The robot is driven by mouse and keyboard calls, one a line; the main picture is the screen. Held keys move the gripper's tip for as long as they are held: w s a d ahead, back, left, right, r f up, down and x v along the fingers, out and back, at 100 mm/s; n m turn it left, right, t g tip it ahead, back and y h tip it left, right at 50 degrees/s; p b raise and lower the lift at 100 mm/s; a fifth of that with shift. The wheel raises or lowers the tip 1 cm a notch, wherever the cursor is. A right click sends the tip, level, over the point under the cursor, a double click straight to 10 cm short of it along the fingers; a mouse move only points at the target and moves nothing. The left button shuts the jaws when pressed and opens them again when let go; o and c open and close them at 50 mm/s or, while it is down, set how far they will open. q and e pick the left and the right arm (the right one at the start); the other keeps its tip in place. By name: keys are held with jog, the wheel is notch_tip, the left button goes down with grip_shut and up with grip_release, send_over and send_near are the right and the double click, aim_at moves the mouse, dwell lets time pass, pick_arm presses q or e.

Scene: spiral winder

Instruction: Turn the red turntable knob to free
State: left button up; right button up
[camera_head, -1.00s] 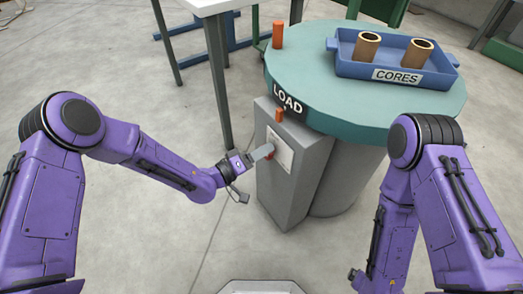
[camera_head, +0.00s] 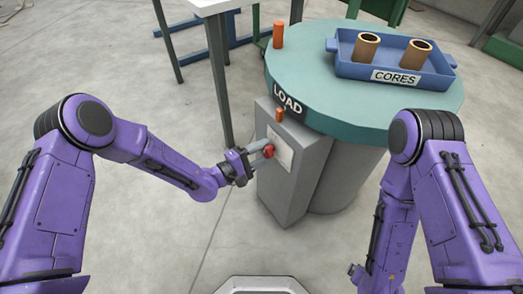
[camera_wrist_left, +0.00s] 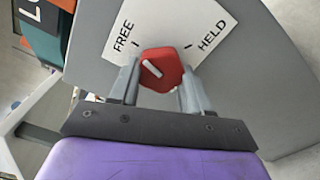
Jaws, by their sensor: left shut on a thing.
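The red turntable knob (camera_head: 269,151) sits on a white label plate (camera_head: 280,147) on the grey pedestal below the turntable. In the left wrist view the red knob (camera_wrist_left: 162,68) carries a white pointer line slanting to the upper left, roughly toward the FREE mark. FREE is at the label's left, HELD at its right. My left gripper (camera_head: 265,156) is shut on the knob, one finger on each side; in the left wrist view its fingers (camera_wrist_left: 160,88) flank the knob. Of my right arm only links show; its fingers are out of view.
The teal turntable (camera_head: 300,70) with a LOAD sign (camera_head: 288,99) overhangs the pedestal (camera_head: 287,190). It bears a blue CORES tray (camera_head: 350,68) with two brown tubes and an orange peg (camera_head: 278,35). Another orange peg (camera_head: 279,115) stands above the knob. A white table (camera_head: 208,6) stands behind.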

pick_arm(q)
jog(key=shift+w+d+r+n, duration=0.1)
jog(key=shift+r+n, duration=0.05)
jog(key=shift+n, duration=1.15)
jog(key=o, duration=0.9)
jog(key=shift+o, duration=0.8)
jog(key=shift+d, duration=0.1)
jog(key=p+v, duration=0.1)
jog(key=v, duration=0.9)
jog(key=shift+a+p, duration=0.25)
jog(key=shift+p, duration=0.1)
